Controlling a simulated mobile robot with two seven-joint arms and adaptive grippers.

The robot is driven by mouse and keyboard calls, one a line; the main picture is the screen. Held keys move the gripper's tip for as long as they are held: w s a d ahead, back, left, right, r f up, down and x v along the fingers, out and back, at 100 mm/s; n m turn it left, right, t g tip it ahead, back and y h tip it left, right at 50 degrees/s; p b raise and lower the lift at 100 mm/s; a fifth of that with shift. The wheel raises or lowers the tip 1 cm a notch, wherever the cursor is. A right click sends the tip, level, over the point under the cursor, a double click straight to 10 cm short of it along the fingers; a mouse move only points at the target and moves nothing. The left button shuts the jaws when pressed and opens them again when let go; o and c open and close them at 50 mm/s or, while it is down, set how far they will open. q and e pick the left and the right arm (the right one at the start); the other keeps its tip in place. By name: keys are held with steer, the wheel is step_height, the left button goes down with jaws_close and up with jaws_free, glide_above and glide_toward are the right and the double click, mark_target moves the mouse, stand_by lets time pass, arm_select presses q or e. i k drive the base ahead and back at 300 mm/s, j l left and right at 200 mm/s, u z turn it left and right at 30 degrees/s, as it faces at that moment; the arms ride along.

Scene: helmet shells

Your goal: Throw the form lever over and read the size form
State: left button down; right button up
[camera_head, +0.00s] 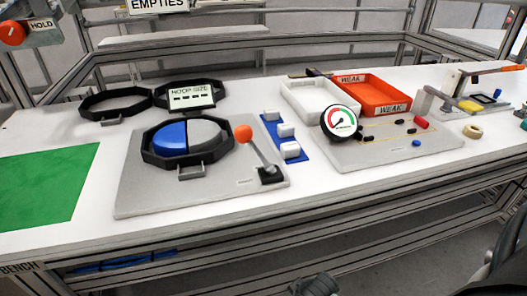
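The form lever (260,154) has an orange knob and a black base at the right of a grey plate (145,203). It leans left, its knob beside the form. The round form (172,138) has a blue half and a grey-white half and sits inside a black octagonal hoop (189,160). The hoop size display (191,96) behind it shows only dashes. I see no gripper fingers; dark parts of mine show at the lower right and bottom edge, and no gripper touches the lever.
Two empty black hoops lie behind the plate, one (115,103) at left. A green mat (45,185) lies at left. White blocks on a blue strip (285,137), a dial gauge (341,122), a white tray (305,103) and an orange "WEAK" tray (374,97) stand right of the lever.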

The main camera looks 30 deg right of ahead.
mark_target(243, 134)
steer(key=k+l, duration=0.3)
steer(key=l, duration=0.15)
steer(key=k+l, duration=0.25)
steer(key=l, duration=0.25)
